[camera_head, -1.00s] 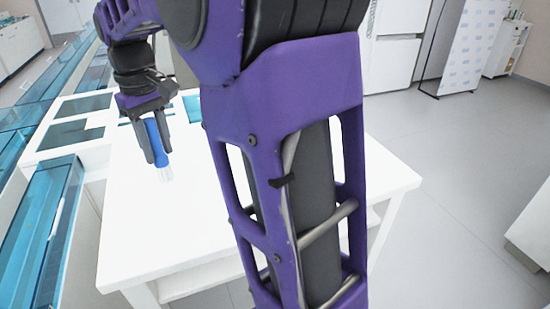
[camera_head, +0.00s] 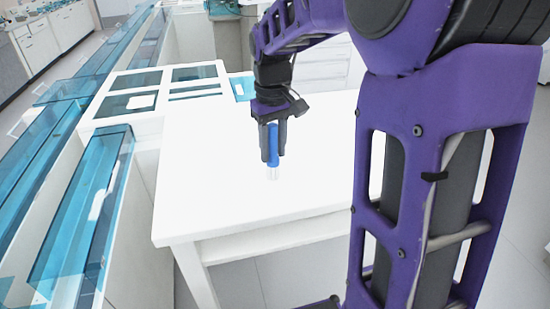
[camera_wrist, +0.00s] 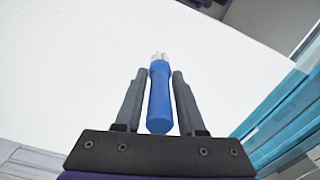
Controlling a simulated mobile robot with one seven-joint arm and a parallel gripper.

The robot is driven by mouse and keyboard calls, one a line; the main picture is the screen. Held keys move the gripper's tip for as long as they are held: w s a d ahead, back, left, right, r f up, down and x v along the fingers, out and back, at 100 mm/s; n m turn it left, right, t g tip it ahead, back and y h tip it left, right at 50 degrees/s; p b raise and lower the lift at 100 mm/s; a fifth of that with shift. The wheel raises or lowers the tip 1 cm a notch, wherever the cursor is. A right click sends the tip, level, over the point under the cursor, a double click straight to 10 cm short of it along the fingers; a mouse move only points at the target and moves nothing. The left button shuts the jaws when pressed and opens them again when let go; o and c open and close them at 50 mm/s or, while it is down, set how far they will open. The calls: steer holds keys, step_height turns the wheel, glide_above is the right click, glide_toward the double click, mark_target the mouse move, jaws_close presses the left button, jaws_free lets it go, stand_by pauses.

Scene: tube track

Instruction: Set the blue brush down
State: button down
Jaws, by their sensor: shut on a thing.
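The blue brush (camera_head: 272,148) has a blue handle and pale bristles at its lower end. My gripper (camera_head: 273,158) is shut on the handle and holds the brush upright, bristles down, over the white table (camera_head: 205,185). I cannot tell whether the bristles touch the tabletop. In the wrist view the brush (camera_wrist: 160,98) lies between the two dark fingers of my gripper (camera_wrist: 160,85), with the bristles pointing away from the palm.
Teal-lidded troughs (camera_head: 85,205) run along the left of the table. A white frame with teal panels (camera_head: 165,90) stands at the table's back left. The tabletop around the brush is clear.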

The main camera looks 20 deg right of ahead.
mark_target(273, 159)
steer(key=shift+f, duration=1.4)
steer(key=shift+f, duration=0.1)
steer(key=c, duration=0.5)
jaws_free()
step_height(273, 159, up, 12)
steer(key=shift+r+p, duration=0.15)
steer(key=shift+p, duration=0.65)
